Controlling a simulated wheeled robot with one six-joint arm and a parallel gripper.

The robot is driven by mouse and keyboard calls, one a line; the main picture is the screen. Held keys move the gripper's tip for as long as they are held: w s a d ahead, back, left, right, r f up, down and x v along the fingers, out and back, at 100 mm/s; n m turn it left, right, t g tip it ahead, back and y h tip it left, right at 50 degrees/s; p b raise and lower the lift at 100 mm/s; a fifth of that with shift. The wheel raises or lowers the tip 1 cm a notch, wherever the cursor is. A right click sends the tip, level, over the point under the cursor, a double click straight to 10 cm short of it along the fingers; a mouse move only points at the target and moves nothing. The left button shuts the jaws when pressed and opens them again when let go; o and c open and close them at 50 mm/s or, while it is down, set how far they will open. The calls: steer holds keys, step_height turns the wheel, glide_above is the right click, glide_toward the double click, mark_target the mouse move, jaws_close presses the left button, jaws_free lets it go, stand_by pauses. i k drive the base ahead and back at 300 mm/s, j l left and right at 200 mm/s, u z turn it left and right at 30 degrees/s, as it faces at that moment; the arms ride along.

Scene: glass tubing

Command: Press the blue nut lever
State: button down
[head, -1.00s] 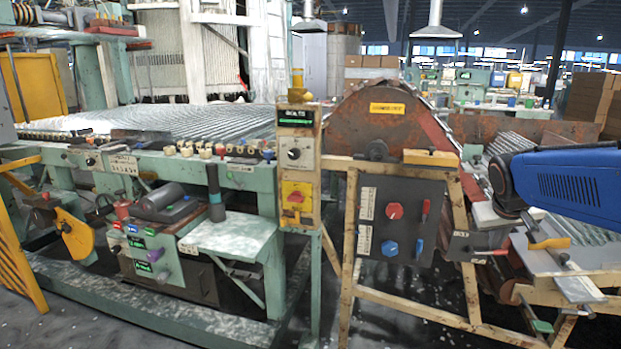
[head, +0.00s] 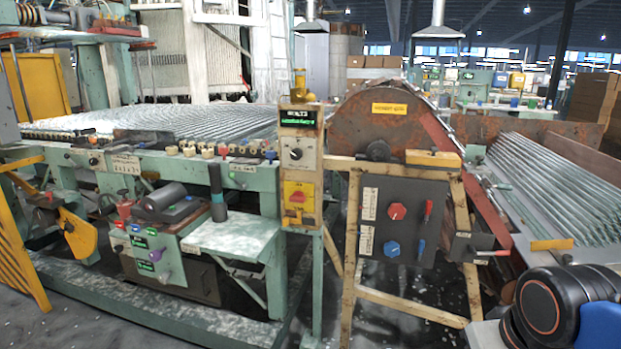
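A dark control panel (head: 376,190) hangs on the tan frame right of centre in the head view. A blue knob (head: 391,249) sits low on it, with a small blue lever (head: 420,249) to its right. Above them are a red knob (head: 397,211) and a red lever (head: 427,211). The blue lever is in plain sight, with nothing of mine touching it. A black joint and a blue link of my arm show at the bottom right corner. My gripper cannot be made out in this view.
A tan post (head: 300,165) with a selector and a red switch on yellow stands left of the panel. Glass tubes (head: 560,190) lie on the right. Diagonal tan legs (head: 471,290) stand below the panel.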

mark_target(422, 243)
steer(key=i+j, duration=0.1)
steer(key=i, duration=0.35)
steer(key=i+j, duration=0.1)
steer(key=i, duration=0.4)
steer(key=i+j, duration=0.1)
steer(key=i, duration=0.35)
steer(key=k+l, duration=0.95)
steer(key=k+l+u, duration=0.05)
